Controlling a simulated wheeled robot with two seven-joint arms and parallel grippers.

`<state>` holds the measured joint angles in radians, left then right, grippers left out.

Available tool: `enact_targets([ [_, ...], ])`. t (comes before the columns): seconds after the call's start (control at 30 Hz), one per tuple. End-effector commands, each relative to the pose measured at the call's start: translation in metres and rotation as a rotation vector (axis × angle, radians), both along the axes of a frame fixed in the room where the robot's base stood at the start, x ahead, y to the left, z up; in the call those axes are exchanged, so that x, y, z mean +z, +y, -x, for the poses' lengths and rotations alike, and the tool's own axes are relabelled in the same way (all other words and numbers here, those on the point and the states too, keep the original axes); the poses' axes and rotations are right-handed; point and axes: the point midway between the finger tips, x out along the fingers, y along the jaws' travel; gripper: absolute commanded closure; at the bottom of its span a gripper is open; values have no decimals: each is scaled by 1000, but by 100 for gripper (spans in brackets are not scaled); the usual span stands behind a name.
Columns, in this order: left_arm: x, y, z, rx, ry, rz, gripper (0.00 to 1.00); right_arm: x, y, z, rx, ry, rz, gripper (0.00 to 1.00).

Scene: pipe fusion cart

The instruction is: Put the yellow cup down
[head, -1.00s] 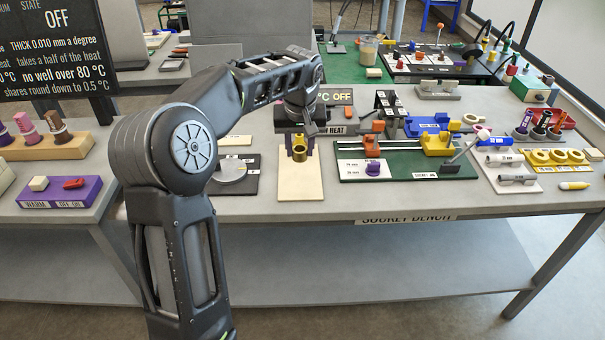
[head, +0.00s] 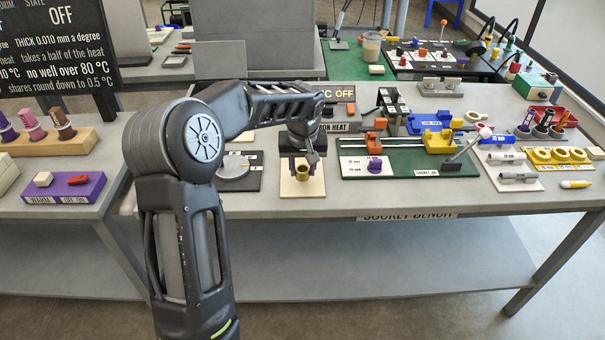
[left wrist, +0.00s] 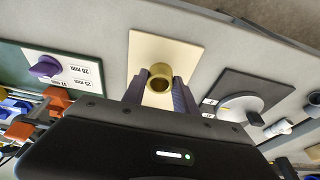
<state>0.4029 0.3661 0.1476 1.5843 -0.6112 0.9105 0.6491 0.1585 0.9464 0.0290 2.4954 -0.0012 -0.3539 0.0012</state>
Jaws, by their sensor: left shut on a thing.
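The yellow cup (head: 303,173) is a small, hollow, brass-yellow cylinder with its open end showing. My left gripper (head: 301,163) is shut on it, over the cream board (head: 313,190) on the bench. In the left wrist view the cup (left wrist: 161,73) sits between the two dark fingers (left wrist: 159,92), with the cream board (left wrist: 180,38) behind it. I cannot tell whether the cup's underside touches the board. My right gripper is in neither view.
A dark plate with a grey disc (head: 233,171) lies left of the board. On the right is the green socket jig (head: 410,167) with a purple piece (head: 375,166) on its white card. The bench's front edge (head: 330,207) lies close in front of the board.

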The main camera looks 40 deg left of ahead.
Motion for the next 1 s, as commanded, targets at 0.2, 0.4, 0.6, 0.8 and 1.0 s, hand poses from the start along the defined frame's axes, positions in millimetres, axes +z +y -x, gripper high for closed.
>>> enact_targets([
  [0.2,-23,0,0,0,1,1,100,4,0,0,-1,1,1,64],
  [0.4,-24,0,0,0,0,0,100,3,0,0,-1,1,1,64],
  [0.6,-27,0,0,1,0,-1,63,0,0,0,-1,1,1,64],
  [0.8,-27,0,0,0,1,0,47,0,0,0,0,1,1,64],
  [1.0,-27,0,0,0,1,0,44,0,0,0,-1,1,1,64],
])
